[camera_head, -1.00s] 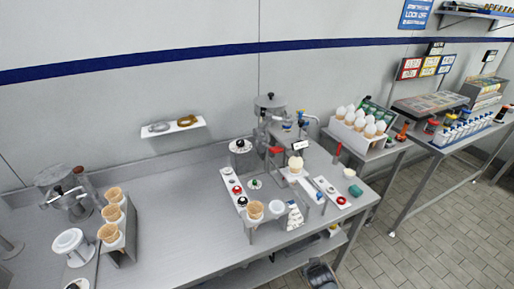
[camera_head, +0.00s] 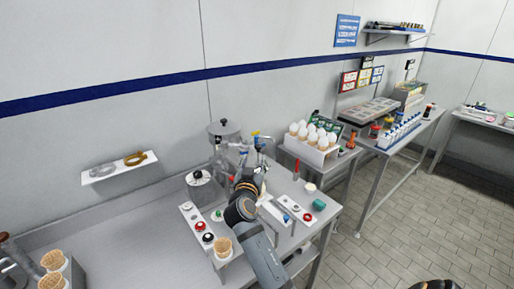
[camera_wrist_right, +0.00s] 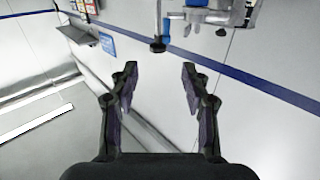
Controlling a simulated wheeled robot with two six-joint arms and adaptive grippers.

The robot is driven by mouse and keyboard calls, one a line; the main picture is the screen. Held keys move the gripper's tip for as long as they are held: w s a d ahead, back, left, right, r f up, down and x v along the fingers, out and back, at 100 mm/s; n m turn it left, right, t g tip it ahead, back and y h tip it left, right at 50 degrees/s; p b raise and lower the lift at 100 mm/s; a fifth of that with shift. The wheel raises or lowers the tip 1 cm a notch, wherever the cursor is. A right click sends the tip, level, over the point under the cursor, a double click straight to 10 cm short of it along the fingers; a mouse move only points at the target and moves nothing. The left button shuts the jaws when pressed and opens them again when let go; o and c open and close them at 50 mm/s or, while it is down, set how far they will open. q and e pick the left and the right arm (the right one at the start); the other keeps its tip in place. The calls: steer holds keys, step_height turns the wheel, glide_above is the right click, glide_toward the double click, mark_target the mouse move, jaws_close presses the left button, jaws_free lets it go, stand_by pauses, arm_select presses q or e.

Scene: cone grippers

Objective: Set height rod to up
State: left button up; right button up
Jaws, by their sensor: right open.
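My right gripper (camera_wrist_right: 157,85) is open and empty in the wrist view, its two dark fingers apart. In the head view my right arm reaches in from the bottom, and the gripper (camera_head: 250,183) is in front of the metal machine (camera_head: 224,132) on the steel table. In the wrist view a thin upright rod with a dark round end (camera_wrist_right: 157,46) is beyond the fingertips, apart from them, near blue and grey machine parts (camera_wrist_right: 215,16). I cannot tell for certain that this is the height rod. The arm hides part of the machine in the head view. My left gripper is not in view.
A button panel (camera_head: 189,215) and a cone in a holder (camera_head: 223,246) sit left of my arm. A white rack of cones (camera_head: 306,153) stands at the right. A wall shelf (camera_head: 100,173) is at the left.

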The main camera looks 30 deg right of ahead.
mark_target(258, 148)
steer(key=p+x, duration=0.4)
steer(key=x, duration=0.5)
steer(key=shift+d+r, duration=0.1)
steer(key=shift+d, duration=0.15)
steer(key=shift+w+d, duration=0.2)
steer(key=shift+w, duration=0.05)
steer(key=shift+c, duration=0.4)
jaws_close()
